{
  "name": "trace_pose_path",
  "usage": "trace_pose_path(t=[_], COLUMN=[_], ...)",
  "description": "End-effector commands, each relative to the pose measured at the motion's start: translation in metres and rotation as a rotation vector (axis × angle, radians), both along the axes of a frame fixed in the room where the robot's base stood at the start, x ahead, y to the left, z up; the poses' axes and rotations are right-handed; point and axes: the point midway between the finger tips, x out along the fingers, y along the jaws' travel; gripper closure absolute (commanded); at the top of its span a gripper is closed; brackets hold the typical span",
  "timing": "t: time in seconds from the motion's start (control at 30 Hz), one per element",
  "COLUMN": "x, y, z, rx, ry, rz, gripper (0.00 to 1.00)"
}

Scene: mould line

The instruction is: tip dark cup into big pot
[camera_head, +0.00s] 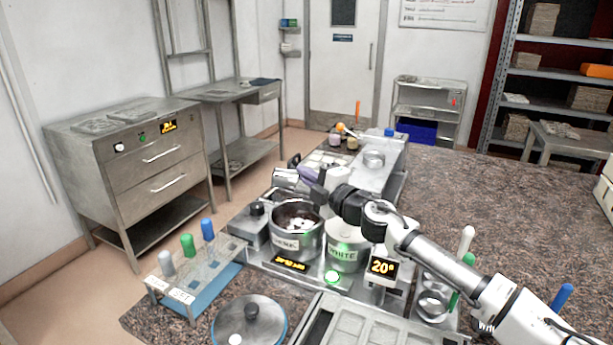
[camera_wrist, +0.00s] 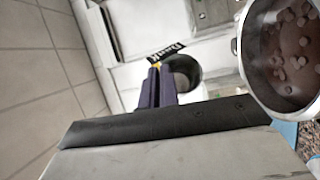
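The big pot (camera_head: 283,243), a steel pot with a label on its front, stands on the counter. In the wrist view the pot (camera_wrist: 240,70) shows at the right edge, with brown contents and small pieces lying on them. My gripper (camera_head: 318,188) is above and behind the pot. In the wrist view its dark fingers (camera_wrist: 155,85) are close together at the rim of a small metal cup (camera_wrist: 184,72), and look shut on it. A black label with pale letters shows beside the cup. In the head view the cup (camera_head: 287,178) looks tilted, beyond the pot.
A pot marked WHITE (camera_head: 345,256) stands right of the big pot. A lid (camera_head: 250,325) and a rack with coloured-top tubes (camera_head: 195,278) are in front. Moulds (camera_head: 370,328) lie at the front.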

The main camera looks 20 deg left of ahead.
Motion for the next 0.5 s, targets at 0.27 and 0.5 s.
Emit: trace_pose_path(t=[0.27,0.5], x=[-0.0001,0.0], y=[0.0,-0.0001], z=[0.0014,0.0001], rx=[0.0,0.0], ry=[0.001,0.0], rz=[0.0,0.0], gripper=[1.0,1.0])
